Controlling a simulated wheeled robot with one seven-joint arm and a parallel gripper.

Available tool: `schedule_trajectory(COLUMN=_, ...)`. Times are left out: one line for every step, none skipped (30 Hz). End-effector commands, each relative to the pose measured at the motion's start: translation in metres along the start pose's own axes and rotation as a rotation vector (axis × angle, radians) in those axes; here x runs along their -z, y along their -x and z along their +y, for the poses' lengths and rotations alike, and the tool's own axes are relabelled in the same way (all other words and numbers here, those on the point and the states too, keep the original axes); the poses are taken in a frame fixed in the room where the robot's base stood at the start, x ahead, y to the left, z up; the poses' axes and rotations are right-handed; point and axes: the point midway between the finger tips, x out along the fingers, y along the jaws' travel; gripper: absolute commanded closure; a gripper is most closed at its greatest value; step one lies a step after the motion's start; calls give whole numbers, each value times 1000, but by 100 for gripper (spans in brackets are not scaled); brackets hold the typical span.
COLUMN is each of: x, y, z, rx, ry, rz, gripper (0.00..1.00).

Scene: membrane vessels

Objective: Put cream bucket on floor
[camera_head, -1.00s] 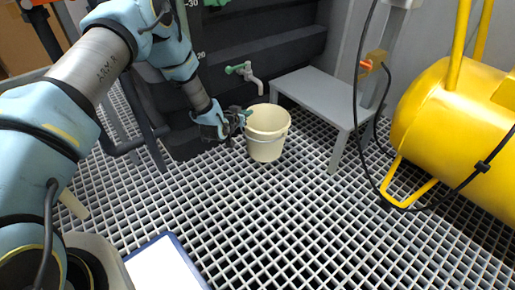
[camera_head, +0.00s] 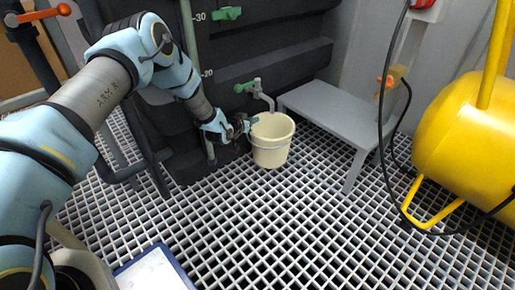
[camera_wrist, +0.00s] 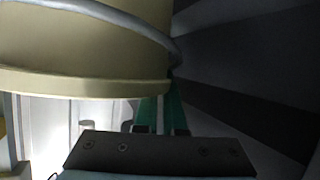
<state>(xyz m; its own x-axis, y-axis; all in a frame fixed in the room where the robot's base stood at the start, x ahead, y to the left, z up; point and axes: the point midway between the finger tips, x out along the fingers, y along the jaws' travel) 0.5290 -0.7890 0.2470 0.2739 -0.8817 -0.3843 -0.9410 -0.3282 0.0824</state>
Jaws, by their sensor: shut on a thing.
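The cream bucket (camera_head: 271,146) is upright in the head view, just below a grey spout with a green valve (camera_head: 254,86) on the dark tank. My gripper (camera_head: 248,124) is at the bucket's left side near the rim, shut on it. In the wrist view the bucket (camera_wrist: 80,48) fills the upper left, with its rim and a grey band showing, and green fingers (camera_wrist: 160,115) reach to its rim. The grating floor (camera_head: 290,215) lies under the bucket. I cannot tell whether the bucket's base touches the floor.
A grey step bench (camera_head: 335,112) stands right of the bucket. A yellow tank (camera_head: 465,130) with a black hose is at the right. The dark ribbed tank (camera_head: 280,40) is behind. A blue-edged white board (camera_head: 155,272) lies at the front. The middle grating is clear.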

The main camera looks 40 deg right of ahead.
Motion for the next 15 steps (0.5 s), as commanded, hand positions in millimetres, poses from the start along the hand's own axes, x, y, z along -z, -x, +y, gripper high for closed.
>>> schedule_trajectory(x=-14, y=-6, z=-1, rx=0, ry=1, rz=0, gripper=100)
schedule_trajectory(x=-20, y=-8, z=-2, rx=0, ry=1, rz=0, gripper=100)
schedule_trajectory(x=-26, y=-11, z=-2, rx=0, ry=0, rz=1, gripper=100)
schedule_trajectory(x=-31, y=-13, z=-3, rx=0, ry=1, rz=0, gripper=100)
schedule_trajectory(x=-34, y=-14, z=-3, rx=0, ry=0, rz=1, gripper=100)
schedule_trajectory(x=-37, y=-16, z=-4, rx=0, ry=0, rz=1, gripper=100)
schedule_trajectory(x=-39, y=-17, z=-4, rx=0, ry=0, rz=2, gripper=100)
schedule_trajectory(x=-40, y=-18, z=-4, rx=0, ry=0, rz=2, gripper=100)
schedule_trajectory(x=-44, y=-19, z=-4, rx=0, ry=0, rz=2, gripper=100)
schedule_trajectory(x=-47, y=-20, z=-4, rx=0, ry=0, rz=1, gripper=100)
schedule_trajectory(x=-51, y=-21, z=-5, rx=0, ry=0, rz=1, gripper=100)
schedule_trajectory(x=-58, y=-24, z=-5, rx=0, ry=1, rz=0, gripper=100)
schedule_trajectory(x=-62, y=-26, z=-6, rx=0, ry=1, rz=1, gripper=100)
schedule_trajectory(x=-66, y=-28, z=-6, rx=1, ry=1, rz=1, gripper=100)
schedule_trajectory(x=-70, y=-29, z=-6, rx=1, ry=1, rz=2, gripper=100)
